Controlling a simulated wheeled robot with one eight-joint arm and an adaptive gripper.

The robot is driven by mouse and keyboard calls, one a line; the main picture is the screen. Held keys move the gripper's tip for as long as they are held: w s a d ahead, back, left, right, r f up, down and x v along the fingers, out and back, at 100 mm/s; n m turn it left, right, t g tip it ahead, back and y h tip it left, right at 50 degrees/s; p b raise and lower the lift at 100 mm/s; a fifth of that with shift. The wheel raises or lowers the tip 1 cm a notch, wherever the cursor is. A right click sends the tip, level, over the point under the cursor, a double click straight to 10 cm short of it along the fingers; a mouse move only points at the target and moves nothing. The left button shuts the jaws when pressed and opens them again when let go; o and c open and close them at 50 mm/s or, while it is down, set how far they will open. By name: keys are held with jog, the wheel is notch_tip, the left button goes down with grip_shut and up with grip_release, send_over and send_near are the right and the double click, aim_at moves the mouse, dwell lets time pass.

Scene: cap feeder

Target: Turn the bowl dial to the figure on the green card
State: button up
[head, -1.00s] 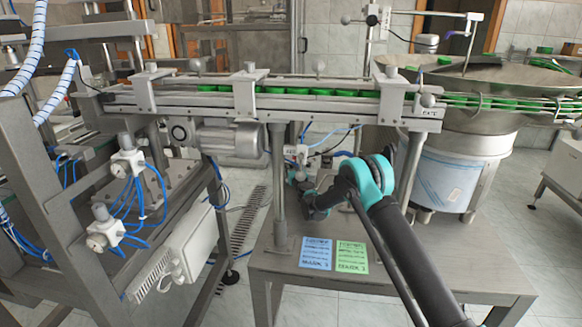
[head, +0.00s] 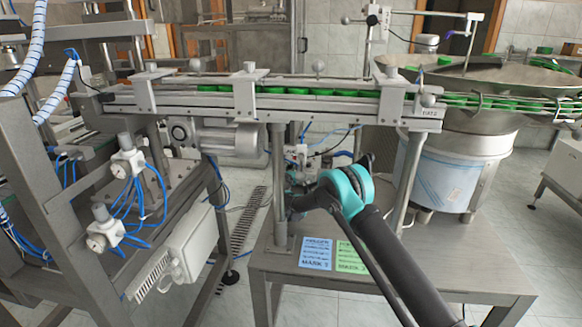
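The green card (head: 350,257) lies on the grey table, partly covered by my arm. Its bottom line seems to read MARK with a figure, too small to read surely. A blue card (head: 316,253) lies beside it on the left, with similar print. The bowl dial cannot be picked out; the area behind my arm is partly hidden. My gripper (head: 294,192) is beyond the cards, low behind the conveyor's front post, mostly hidden by that post and my own arm. Whether its fingers are open or shut does not show.
A conveyor (head: 300,107) carrying green caps runs above my gripper. Its post (head: 278,190) stands close to the gripper's left. A steel feeder bowl (head: 490,75) sits on a drum (head: 450,170) at right.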

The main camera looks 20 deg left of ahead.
jog(key=o, duration=0.4)
